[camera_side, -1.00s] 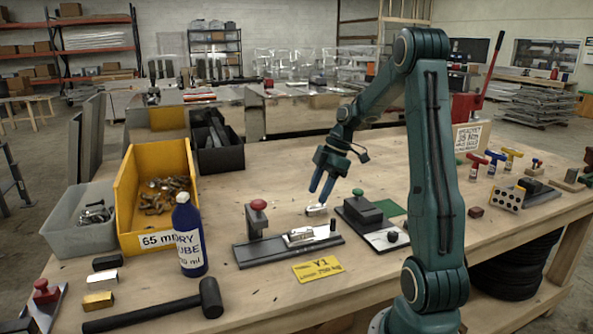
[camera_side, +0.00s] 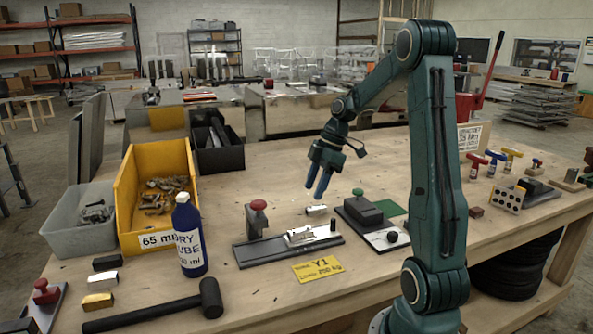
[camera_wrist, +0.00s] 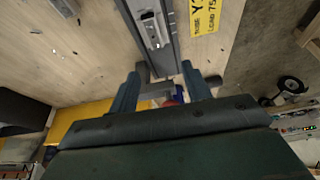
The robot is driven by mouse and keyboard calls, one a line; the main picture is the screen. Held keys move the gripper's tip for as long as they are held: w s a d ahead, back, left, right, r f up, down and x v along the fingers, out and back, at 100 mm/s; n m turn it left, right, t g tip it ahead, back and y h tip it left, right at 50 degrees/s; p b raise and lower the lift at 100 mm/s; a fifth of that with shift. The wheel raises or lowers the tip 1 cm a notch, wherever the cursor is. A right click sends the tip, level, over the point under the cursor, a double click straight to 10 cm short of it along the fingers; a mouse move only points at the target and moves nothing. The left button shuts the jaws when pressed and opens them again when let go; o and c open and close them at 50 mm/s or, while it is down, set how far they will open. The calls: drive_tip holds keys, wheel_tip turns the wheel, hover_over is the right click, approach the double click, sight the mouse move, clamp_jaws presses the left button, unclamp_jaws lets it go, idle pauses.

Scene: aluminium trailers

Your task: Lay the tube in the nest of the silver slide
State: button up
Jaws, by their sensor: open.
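The tube (camera_side: 316,210), short and silver, lies on the bench just behind the dark rail fixture. The silver slide (camera_side: 301,235) sits on this fixture's rail. It also shows in the wrist view (camera_wrist: 154,30), near the top, with a slot along it. My gripper (camera_side: 315,195) is above the bench by the tube, fingers pointing down, apart from it. In the wrist view its fingers (camera_wrist: 163,72) are spread, with the fixture's grey post and red knob showing between them. I cannot identify the tube surely in the wrist view.
The red-knobbed post (camera_side: 257,217) stands at the fixture's left end. A dark block fixture (camera_side: 363,210) is close on the right. A yellow label (camera_side: 318,269) lies in front. A blue bottle (camera_side: 189,238), yellow bin (camera_side: 128,195) and hammer (camera_side: 150,312) are left.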

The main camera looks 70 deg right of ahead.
drive_tip(key=a+r+m+h, duration=0.15)
drive_tip(key=a+r, duration=0.25)
drive_tip(key=a, duration=0.5)
drive_tip(key=s+a+r+m+t, duration=0.1)
drive_tip(key=s+a+r+m, duration=0.1)
drive_tip(key=s+a, duration=0.4)
drive_tip(key=s+a+r+m+t+h, duration=0.1)
drive_tip(key=s+a+m, duration=0.4)
drive_tip(key=a, duration=0.5)
drive_tip(key=shift+s+a+r+t, duration=0.25)
drive_tip(key=shift+s+r+t, duration=0.05)
drive_tip(key=shift+s+r, duration=0.1)
